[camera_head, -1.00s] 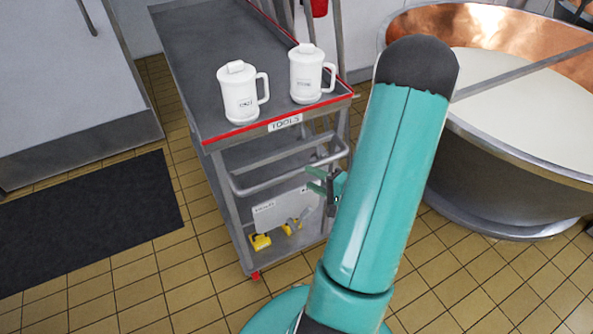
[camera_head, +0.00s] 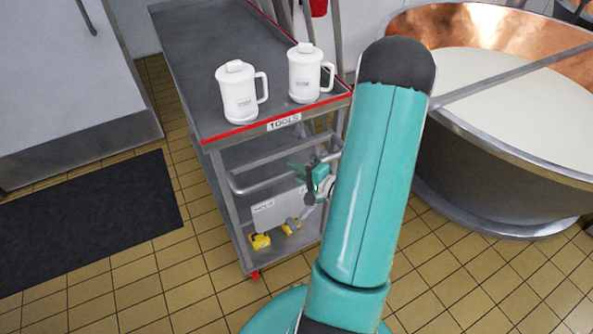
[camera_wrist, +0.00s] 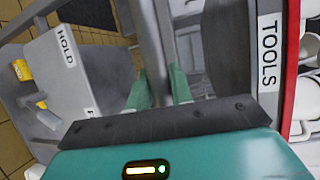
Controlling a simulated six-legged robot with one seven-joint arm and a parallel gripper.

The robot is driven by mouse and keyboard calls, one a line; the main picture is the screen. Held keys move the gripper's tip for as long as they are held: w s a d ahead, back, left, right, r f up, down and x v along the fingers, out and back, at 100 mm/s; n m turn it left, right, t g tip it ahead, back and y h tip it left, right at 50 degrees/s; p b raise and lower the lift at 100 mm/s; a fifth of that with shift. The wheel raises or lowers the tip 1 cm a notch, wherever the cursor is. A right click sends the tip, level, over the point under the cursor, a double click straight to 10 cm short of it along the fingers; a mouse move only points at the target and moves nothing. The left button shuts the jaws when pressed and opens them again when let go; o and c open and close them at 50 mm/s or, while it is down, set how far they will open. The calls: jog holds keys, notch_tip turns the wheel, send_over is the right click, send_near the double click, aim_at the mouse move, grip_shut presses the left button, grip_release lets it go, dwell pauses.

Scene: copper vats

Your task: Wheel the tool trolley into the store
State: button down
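The grey tool trolley (camera_head: 225,60) stands ahead, with a red-edged top and a "TOOLS" label. Its push handle (camera_head: 257,184) is a grey bar across the near end, below the top. My gripper (camera_head: 307,172) is at the right part of this handle, partly hidden by my arm. In the wrist view my gripper's green fingers (camera_wrist: 159,88) are apart, with the handle bar (camera_wrist: 150,35) running between them. I cannot tell whether they touch it. The store is not identifiable in these frames.
Two white lidded mugs (camera_head: 239,95) (camera_head: 305,75) stand on the trolley top. A sign and yellow-handled tools (camera_head: 260,241) are on the lower shelf. A copper vat (camera_head: 500,150) of white liquid stands close at right. A dark mat (camera_head: 85,220) and grey cabinet (camera_head: 60,90) lie left.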

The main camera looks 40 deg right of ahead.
jog(key=shift+w, duration=0.1)
jog(key=w+d, duration=0.3)
jog(key=w, duration=0.7)
jog(key=shift+w+d, duration=0.15)
jog(key=shift+w, duration=0.15)
jog(key=c, duration=1.3)
grip_release()
jog(key=shift+w, duration=0.3)
jog(key=shift+o, duration=0.2)
jog(key=v, duration=1.4)
